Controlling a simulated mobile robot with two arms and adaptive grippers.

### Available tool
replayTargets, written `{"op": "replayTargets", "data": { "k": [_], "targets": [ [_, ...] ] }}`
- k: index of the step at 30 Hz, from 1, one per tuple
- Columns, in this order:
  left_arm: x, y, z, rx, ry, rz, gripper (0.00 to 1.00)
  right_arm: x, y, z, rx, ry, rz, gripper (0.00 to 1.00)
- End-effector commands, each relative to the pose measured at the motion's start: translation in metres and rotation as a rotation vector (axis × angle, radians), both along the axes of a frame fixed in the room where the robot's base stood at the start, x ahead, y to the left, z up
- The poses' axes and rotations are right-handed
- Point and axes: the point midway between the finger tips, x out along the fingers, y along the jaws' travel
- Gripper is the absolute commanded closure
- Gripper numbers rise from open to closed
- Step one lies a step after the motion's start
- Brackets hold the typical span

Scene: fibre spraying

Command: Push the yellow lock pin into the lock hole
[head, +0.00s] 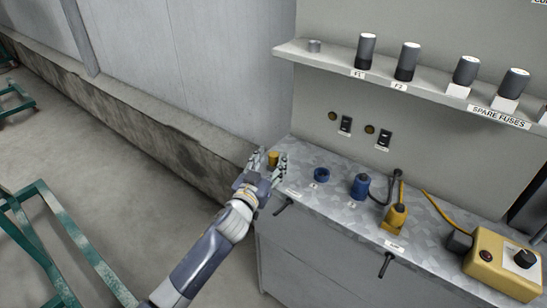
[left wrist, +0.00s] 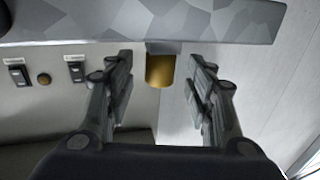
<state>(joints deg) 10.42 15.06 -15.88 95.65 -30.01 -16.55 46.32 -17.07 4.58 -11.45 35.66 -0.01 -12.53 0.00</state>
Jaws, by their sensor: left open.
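The yellow lock pin (head: 272,159) stands upright at the left end of the grey metal bench top. In the left wrist view, which is upside down, the yellow pin (left wrist: 160,71) shows between the fingers, with a short grey part between it and the bench. My left gripper (head: 267,161) is open, its fingers on either side of the pin. In the left wrist view, the left gripper (left wrist: 159,62) has clear gaps to the pin on both sides. The lock hole itself cannot be made out. My right gripper is not in view.
A blue ring (head: 320,175), a blue plug (head: 360,187) and a yellow plug (head: 396,216) stand along the bench (head: 330,205). A yellow control box (head: 500,264) is at the right. A shelf (head: 430,88) with grey fuses hangs above. Green metal frames (head: 60,240) stand at the left.

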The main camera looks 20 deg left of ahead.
Motion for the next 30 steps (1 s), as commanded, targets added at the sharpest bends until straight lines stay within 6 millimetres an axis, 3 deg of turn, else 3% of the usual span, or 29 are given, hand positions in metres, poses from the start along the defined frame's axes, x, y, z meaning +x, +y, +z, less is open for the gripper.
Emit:
{"op": "replayTargets", "data": {
  "k": [6,14,21,30],
  "targets": [
    [0.020,-0.002,0.000,0.000,0.000,0.000,0.51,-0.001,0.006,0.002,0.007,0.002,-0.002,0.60],
    [0.022,-0.002,-0.001,0.000,0.001,0.000,0.51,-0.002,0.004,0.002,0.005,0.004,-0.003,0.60],
    [0.021,-0.002,-0.001,0.000,0.001,0.000,1.00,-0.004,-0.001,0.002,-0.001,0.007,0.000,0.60],
    [0.021,-0.002,0.000,0.000,0.000,0.000,1.00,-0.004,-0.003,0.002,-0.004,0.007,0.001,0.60]
  ]
}}
